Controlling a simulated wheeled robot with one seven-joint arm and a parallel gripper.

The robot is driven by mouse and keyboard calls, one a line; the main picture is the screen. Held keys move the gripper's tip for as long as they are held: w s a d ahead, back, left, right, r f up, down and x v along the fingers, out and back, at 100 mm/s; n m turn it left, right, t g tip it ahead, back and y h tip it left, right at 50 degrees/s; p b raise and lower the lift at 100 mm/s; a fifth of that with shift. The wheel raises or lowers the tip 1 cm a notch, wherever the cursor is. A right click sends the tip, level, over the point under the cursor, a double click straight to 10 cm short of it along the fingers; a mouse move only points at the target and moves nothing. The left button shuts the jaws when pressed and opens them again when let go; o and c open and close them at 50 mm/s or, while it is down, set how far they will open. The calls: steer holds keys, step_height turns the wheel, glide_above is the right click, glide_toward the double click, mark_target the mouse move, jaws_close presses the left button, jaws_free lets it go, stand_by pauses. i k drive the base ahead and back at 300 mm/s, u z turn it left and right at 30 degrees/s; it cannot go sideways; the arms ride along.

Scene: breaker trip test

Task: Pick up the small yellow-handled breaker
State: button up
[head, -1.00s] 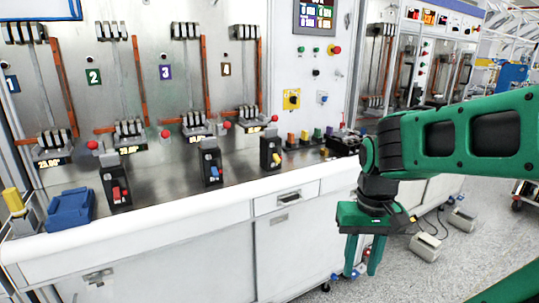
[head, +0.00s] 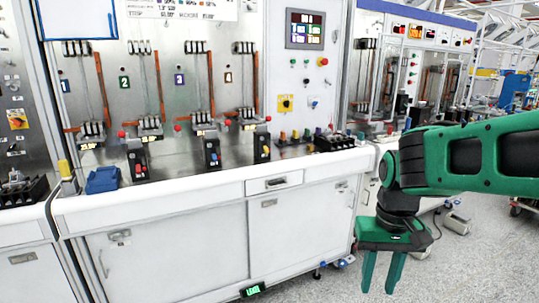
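A small black breaker with a yellow handle (head: 262,147) stands upright on the bench at the right end of a row of three, below panel 4. The breaker with a blue handle (head: 211,152) is left of it, and the one with a red handle (head: 137,162) is further left. My gripper (head: 382,280) hangs down in front of the bench at the lower right, well away from the breakers. Its two green fingers are apart with nothing between them.
A blue block (head: 103,180) and a grey piece with a yellow top (head: 67,176) sit at the bench's left end. Small coloured knobs and a black terminal block (head: 335,141) lie right of the breakers. The white bench front (head: 180,245) stands below; open floor is at right.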

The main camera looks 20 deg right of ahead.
mark_target(259, 154)
steer(key=z, duration=0.05)
steer(key=k, duration=0.3)
steer(key=u, duration=0.5)
steer(key=i, duration=2.15)
steer(key=z, duration=0.6)
